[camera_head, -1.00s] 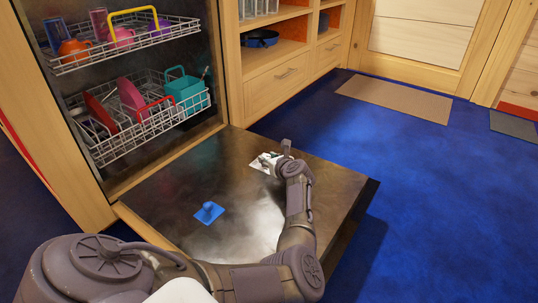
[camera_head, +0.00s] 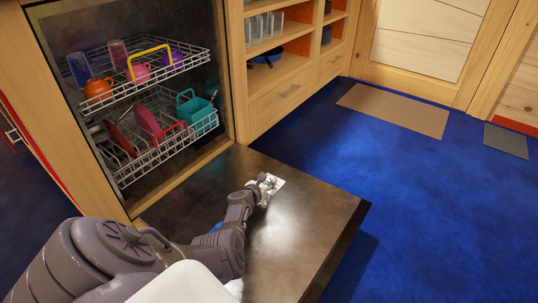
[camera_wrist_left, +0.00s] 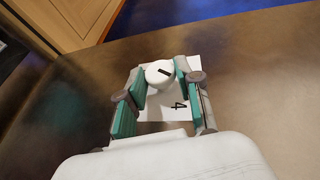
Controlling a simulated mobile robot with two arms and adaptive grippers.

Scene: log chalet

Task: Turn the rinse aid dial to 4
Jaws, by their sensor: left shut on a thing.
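The rinse aid dial is a white round knob (camera_wrist_left: 158,79) with a short black mark on its top, in the left wrist view. It stands on a white plate (camera_wrist_left: 150,113), which also shows on the open dishwasher door in the head view (camera_head: 277,181). A black 4 (camera_wrist_left: 178,106) is printed on the plate, at the knob's near right. I cannot tell exactly where the mark points. My left gripper (camera_wrist_left: 158,88) has its teal fingers on either side of the knob and is shut on it; in the head view it (camera_head: 268,184) is over the plate. My right gripper is out of view.
The dark dishwasher door (camera_head: 315,205) lies open and flat. Behind it are the upper rack (camera_head: 150,68) and lower rack (camera_head: 165,150) with coloured dishes. A blue piece (camera_head: 216,227) on the door is mostly hidden by my arm. Blue floor (camera_head: 440,210) is clear at the right.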

